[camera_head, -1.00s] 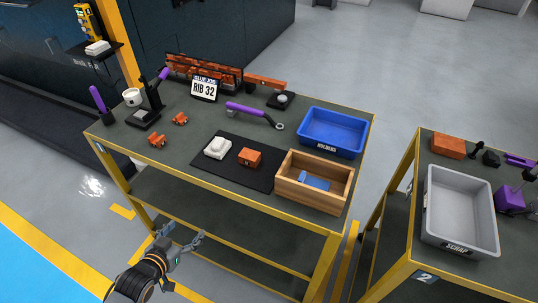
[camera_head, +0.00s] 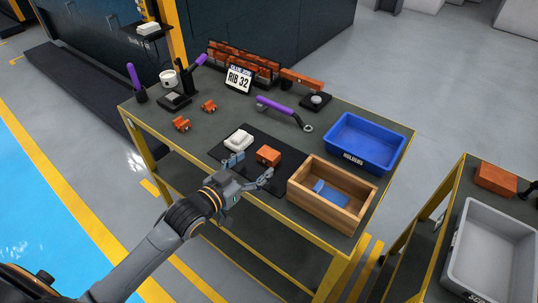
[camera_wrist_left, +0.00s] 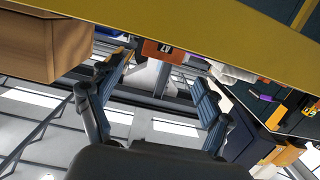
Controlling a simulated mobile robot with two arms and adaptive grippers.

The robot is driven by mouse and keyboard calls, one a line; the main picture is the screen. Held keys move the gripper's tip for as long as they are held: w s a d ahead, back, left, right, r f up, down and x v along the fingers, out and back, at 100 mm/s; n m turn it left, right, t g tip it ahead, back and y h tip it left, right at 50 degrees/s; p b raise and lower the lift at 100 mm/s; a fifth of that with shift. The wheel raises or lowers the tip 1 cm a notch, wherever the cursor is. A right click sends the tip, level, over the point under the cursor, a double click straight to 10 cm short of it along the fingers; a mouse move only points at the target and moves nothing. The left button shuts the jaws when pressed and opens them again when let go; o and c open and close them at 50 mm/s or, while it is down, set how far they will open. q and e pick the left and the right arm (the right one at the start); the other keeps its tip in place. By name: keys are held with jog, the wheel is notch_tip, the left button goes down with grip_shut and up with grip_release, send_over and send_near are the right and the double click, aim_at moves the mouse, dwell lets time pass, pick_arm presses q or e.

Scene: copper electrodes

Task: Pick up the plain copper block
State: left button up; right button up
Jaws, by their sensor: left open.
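A copper block (camera_head: 268,156) lies on the black mat (camera_head: 218,152) near the front of the table, between a white block (camera_head: 238,140) and the wooden box (camera_head: 311,205). In the left wrist view the copper block (camera_wrist_left: 160,50) shows a dark mark on one face. My left gripper (camera_head: 250,168) is open and empty at the table's front edge, just short of the copper block, its fingers pointing towards it. In the left wrist view my left gripper (camera_wrist_left: 162,75) has its fingers apart, with the block ahead between them. My right gripper is not in view.
Two small copper pieces (camera_head: 182,124) (camera_head: 209,106) sit left of the mat. A purple-handled tool (camera_head: 278,107) lies behind it. A blue bin (camera_head: 352,153) stands behind the wooden box. Another copper block (camera_head: 496,179) and a grey bin (camera_head: 451,262) are on the right table.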

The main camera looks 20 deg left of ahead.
aim_at(264, 157)
pick_arm(q)
jog(key=shift+f+p+x, duration=0.15)
jog(key=shift+p+x, duration=0.05)
jog(key=shift+x, duration=1.25)
jog(key=shift+f+p+x, duration=0.2)
jog(key=shift+x, duration=1.25)
jog(key=shift+s+a, duration=0.1)
jog(key=c, duration=1.6)
jog(key=shift+r, duration=0.15)
grip_shut()
